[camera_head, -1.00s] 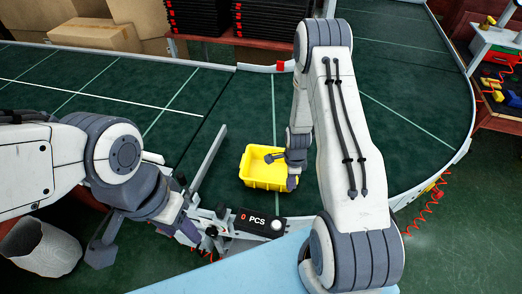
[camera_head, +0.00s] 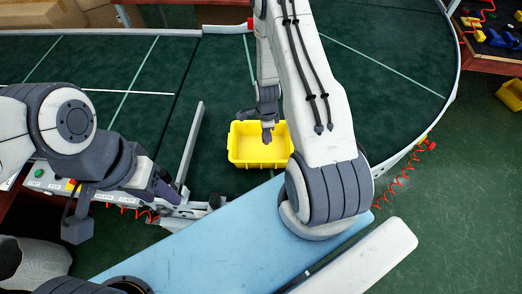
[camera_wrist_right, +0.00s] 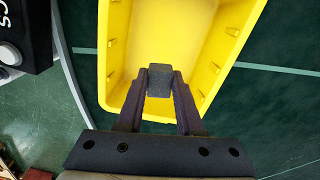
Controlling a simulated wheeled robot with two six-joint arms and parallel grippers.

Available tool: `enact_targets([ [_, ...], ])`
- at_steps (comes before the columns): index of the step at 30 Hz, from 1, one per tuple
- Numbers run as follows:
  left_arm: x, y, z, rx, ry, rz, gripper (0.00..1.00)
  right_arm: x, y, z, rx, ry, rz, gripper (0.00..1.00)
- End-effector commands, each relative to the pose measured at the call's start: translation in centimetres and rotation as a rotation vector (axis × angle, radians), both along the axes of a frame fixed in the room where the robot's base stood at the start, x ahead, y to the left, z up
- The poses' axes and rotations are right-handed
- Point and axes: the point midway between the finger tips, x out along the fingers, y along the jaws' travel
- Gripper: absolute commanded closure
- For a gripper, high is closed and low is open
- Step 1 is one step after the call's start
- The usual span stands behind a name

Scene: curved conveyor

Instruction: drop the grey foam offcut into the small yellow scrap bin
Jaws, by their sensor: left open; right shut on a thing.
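The small yellow scrap bin (camera_head: 258,163) stands open on the dark green belt, in the middle of the head view; it fills the upper part of the right wrist view (camera_wrist_right: 115,60). My right gripper (camera_head: 267,136) points down over the bin's opening. In the right wrist view its fingers (camera_wrist_right: 160,80) are shut on the grey foam offcut (camera_wrist_right: 160,82), a small dark grey block, with the yellow inside of the bin behind it. My left gripper (camera_head: 122,212) is open and empty at the lower left, clear of the bin.
A grey guide rail (camera_head: 190,145) stands left of the bin. A light blue panel (camera_head: 190,245) lies in front of it. A counter box (camera_wrist_right: 25,35) is near the bin in the wrist view. Another yellow bin (camera_head: 511,93) is at the far right. The belt behind is bare.

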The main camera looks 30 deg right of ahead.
Motion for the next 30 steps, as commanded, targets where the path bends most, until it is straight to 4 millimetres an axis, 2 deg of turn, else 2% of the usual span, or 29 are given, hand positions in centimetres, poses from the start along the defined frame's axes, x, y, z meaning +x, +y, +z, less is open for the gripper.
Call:
enact_targets([
  [1,0.0,0.0,-1.0,0.0,0.0,0.001,0.5,0.0,0.0,-1.1,0.0,0.0,0.001,1.0],
  [3,0.0,0.0,-1.3,0.0,0.0,0.002,0.5,0.0,0.1,-1.5,0.0,0.0,0.002,1.0],
  [13,0.0,0.0,-1.3,0.0,0.0,0.003,0.5,0.0,0.1,-1.6,0.0,0.0,0.002,1.0],
  [14,0.0,0.0,-1.3,0.0,0.0,0.003,0.5,0.0,0.1,-1.6,0.0,0.0,0.001,0.53],
  [15,0.0,0.0,-1.3,0.0,0.0,0.003,0.5,0.0,0.1,-1.6,0.0,0.0,0.001,0.38],
  [16,0.0,0.0,-1.3,0.0,0.0,0.003,0.5,0.0,0.0,-1.6,0.0,0.0,0.001,0.29],
  [26,0.0,0.0,-1.4,0.0,0.0,0.002,0.5,0.0,0.0,-1.5,0.0,0.0,0.001,0.29],
  [30,0.0,0.0,-1.7,0.0,0.0,0.003,0.5,0.1,0.0,-0.6,-0.001,-0.002,0.001,0.29],
])
